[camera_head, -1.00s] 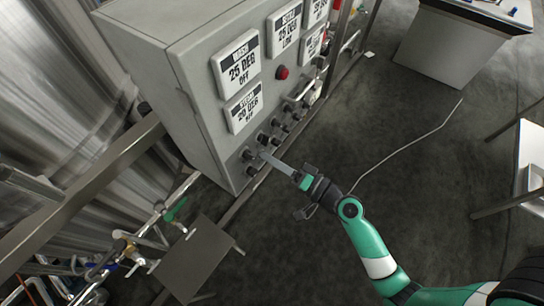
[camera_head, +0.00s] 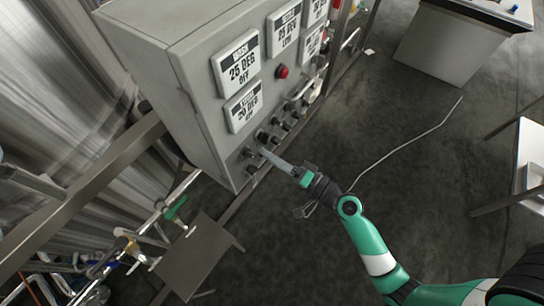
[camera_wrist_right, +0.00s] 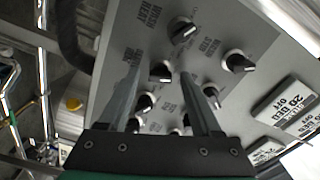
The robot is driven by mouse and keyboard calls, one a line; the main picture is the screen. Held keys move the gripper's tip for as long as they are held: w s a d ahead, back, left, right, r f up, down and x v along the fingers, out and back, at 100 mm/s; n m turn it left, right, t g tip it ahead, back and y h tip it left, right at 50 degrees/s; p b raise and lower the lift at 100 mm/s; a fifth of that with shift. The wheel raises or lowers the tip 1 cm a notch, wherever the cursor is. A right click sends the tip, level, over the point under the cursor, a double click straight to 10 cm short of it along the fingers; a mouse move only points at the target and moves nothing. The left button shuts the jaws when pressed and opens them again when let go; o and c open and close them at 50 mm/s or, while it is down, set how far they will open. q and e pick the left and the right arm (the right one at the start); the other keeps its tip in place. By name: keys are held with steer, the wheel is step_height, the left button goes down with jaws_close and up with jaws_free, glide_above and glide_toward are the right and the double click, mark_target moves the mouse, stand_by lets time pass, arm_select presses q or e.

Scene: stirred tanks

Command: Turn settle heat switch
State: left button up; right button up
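A grey control box (camera_head: 185,70) carries several black knobs with white marks low on its front. In the right wrist view, one knob (camera_wrist_right: 161,72) lies between the fingertips of my right gripper. The label beside it is too blurred to read, so I cannot confirm it is the settle heat switch. My right gripper (camera_head: 262,152) reaches the lower knob rows from the right. In the wrist view its fingers (camera_wrist_right: 160,76) are apart, with a visible gap on each side of the knob. Contact cannot be made out. My left gripper is not in view.
Other knobs crowd close by, including one labelled wash heat (camera_wrist_right: 182,28). A red button (camera_head: 282,72) and display panels (camera_head: 236,62) sit above. Steel tanks (camera_head: 60,90) and pipes stand at left. The floor (camera_head: 400,130) right of the box is largely clear.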

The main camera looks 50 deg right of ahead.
stand_by(0.3)
steer(key=s+d, duration=0.1)
steer(key=s, duration=1)
steer(key=shift+s+b, duration=0.3)
steer(key=shift+b, duration=0.15)
